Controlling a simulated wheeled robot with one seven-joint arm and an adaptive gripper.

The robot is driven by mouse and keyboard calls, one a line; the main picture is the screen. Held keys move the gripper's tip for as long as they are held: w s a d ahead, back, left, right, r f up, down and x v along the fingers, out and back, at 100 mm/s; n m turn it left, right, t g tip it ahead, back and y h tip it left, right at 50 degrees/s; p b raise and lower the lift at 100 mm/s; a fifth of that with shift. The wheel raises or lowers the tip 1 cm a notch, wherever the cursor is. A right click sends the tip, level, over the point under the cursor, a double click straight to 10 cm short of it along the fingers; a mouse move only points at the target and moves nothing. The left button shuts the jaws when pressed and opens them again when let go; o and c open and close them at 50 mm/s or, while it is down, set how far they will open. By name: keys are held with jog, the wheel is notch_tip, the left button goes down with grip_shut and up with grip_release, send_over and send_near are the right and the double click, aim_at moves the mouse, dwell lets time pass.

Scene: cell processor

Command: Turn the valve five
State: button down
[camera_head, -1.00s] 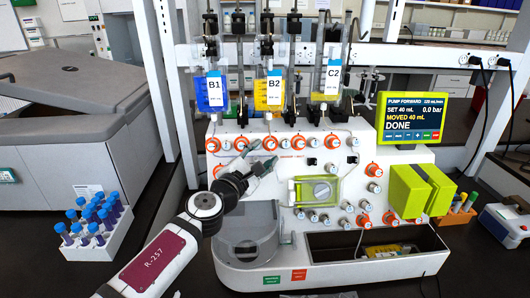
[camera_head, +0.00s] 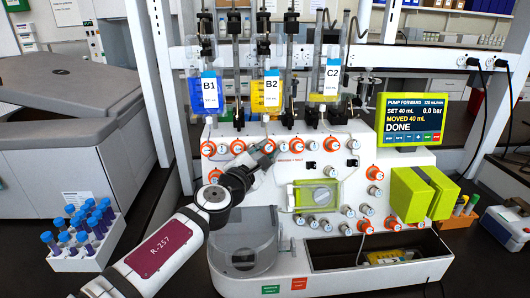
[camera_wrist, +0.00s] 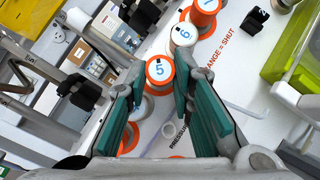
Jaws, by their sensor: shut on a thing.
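Valve five is a white round knob marked 5 (camera_wrist: 159,70) with an orange ring, in the upper middle of the wrist view. My gripper (camera_wrist: 160,82) has its teal-padded fingers on either side of this knob and is shut on it. In the head view my gripper (camera_head: 265,153) reaches the upper row of valves on the white machine (camera_head: 330,268). Its fingers and the arm hide most of valve five there.
A knob marked 6 (camera_wrist: 183,34) sits close beside valve five. Bags B1 (camera_head: 209,92), B2 (camera_head: 271,93) and C2 (camera_head: 331,82) hang above. A pump screen (camera_head: 411,118) reads DONE. A rack of blue-capped tubes (camera_head: 85,258) stands left.

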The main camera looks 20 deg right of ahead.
jog(key=shift+a+r+m+g+p, duration=0.1)
jog(key=shift+r+m+g+p, duration=0.1)
jog(key=shift+m+g+p, duration=1)
jog(key=shift+w+m+g+p, duration=0.1)
jog(key=shift+m+g+p, duration=0.8)
jog(key=shift+m, duration=1)
jog(key=c, duration=1.4)
grip_release()
jog(key=shift+a+r, duration=0.1)
jog(key=v, duration=1.2)
